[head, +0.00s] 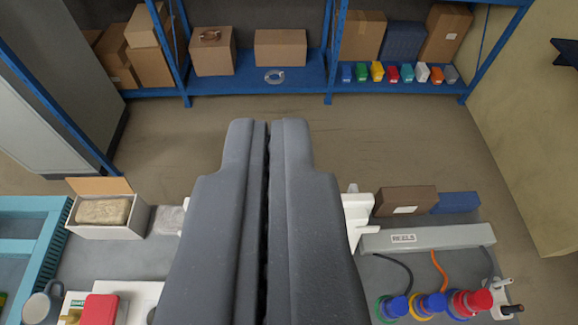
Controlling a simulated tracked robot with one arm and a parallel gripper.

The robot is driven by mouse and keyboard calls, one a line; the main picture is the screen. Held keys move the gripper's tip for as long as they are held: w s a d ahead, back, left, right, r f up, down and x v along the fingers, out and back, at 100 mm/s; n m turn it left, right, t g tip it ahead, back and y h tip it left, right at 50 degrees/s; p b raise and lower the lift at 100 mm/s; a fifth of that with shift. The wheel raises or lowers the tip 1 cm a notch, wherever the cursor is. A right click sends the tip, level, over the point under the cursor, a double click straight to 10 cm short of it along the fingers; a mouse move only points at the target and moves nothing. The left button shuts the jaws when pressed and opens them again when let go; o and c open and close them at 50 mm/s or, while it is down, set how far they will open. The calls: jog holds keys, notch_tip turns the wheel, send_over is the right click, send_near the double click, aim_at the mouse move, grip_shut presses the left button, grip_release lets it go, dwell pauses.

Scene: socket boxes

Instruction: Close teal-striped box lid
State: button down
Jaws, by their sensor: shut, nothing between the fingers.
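My gripper (267,125) is shut and empty, pointing forward over the bench and covering its middle. I cannot make out a teal stripe on any box. An open white box (110,232) stands left of my gripper with a brown flap (100,186) raised at its back. A tan, rough block (103,211) lies inside it. White parts (358,212) show just right of my gripper, and most of whatever they belong to is hidden behind it.
A teal crate (48,262), a grey mug (41,305) and a red item (100,309) are at left. At right are a grey socket strip (428,238), coloured plugs with cables (468,303), a brown box (405,200) and a blue box (455,202). Blue shelving (258,80) stands beyond open floor.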

jog(key=w+d+f+g+p, duration=0.2)
jog(key=w+f+g+p, duration=0.9)
jog(key=w, duration=0.5)
notch_tip(320, 180, down, 12)
jog(key=p, duration=0.6)
jog(key=shift+d+t, duration=0.15)
jog(key=shift+t, duration=0.25)
jog(key=shift+r, duration=0.1)
